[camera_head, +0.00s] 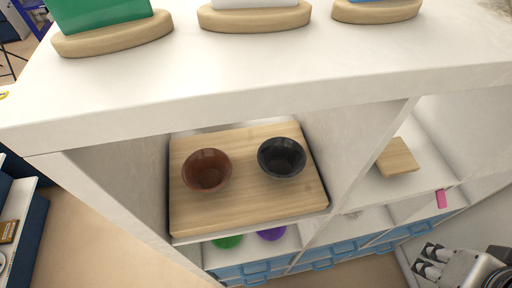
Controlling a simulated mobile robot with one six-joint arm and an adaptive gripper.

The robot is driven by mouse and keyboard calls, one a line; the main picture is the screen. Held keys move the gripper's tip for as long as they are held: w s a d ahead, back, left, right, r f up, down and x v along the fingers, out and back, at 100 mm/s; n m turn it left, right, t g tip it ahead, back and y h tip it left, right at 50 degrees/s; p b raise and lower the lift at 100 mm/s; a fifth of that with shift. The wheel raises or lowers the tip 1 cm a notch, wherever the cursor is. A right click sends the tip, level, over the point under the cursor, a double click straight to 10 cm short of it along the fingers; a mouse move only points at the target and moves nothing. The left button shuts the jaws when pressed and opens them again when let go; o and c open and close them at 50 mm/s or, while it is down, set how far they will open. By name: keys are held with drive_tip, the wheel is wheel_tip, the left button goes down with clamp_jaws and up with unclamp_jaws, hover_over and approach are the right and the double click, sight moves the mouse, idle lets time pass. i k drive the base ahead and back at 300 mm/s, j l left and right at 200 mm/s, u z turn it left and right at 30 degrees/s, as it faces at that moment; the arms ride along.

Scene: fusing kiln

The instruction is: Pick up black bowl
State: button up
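The black bowl (282,158) stands upright on a wooden board (250,208) inside an open shelf compartment. A brown bowl (207,170) stands to its left on the same board, with a gap between them. Both bowls look empty. My gripper (424,260) is at the lower right, low and to the right of the black bowl, well apart from it. Its two fingers are spread with a gap between them, and nothing shows between them.
The white shelf top (250,75) overhangs the compartment, and a divider (362,160) stands to the right of the bowls. A wooden block (397,157) lies in the right compartment. Green (227,241) and purple (271,233) items and blue bins (240,270) are below.

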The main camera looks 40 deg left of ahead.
sight(283, 158)
drive_tip(key=u, duration=2)
